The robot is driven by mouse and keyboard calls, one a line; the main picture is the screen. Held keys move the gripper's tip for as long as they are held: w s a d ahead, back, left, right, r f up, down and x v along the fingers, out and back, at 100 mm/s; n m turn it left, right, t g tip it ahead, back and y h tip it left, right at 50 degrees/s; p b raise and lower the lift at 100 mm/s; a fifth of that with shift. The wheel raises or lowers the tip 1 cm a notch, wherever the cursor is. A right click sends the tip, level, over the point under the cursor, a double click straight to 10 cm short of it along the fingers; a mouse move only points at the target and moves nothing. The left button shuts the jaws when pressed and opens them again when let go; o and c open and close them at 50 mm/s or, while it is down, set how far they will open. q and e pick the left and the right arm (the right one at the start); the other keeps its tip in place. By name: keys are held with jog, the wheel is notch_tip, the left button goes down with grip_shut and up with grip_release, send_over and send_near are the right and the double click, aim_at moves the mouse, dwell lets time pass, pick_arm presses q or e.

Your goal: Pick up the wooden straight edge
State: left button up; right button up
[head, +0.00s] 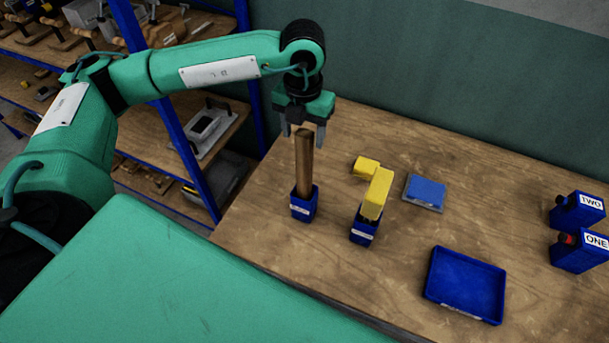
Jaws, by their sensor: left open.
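The wooden straight edge (304,160) is a brown bar standing upright in a small blue holder (305,205) with a white label, on the left part of the wooden table. My left gripper (304,137) points down over the top end of the bar. Its two grey fingers are apart, one on each side of the bar's top as seen here. I cannot tell whether they touch the bar. My right gripper is not in view.
Another blue holder (363,229) with a yellow piece (377,193) stands to the right. A small yellow block (366,167), a blue flat pad (424,192), an empty blue tray (465,286) and blue boxes marked TWO (577,210) and ONE (580,250) are on the table (480,215).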

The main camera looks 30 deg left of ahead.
aim_at(304, 143)
pick_arm(q)
notch_tip(304, 143, down, 3)
jog(key=shift+r+p, duration=0.1)
jog(key=shift+p, duration=0.75)
jog(key=shift+f, duration=0.4)
jog(key=shift+w, duration=0.1)
grip_shut()
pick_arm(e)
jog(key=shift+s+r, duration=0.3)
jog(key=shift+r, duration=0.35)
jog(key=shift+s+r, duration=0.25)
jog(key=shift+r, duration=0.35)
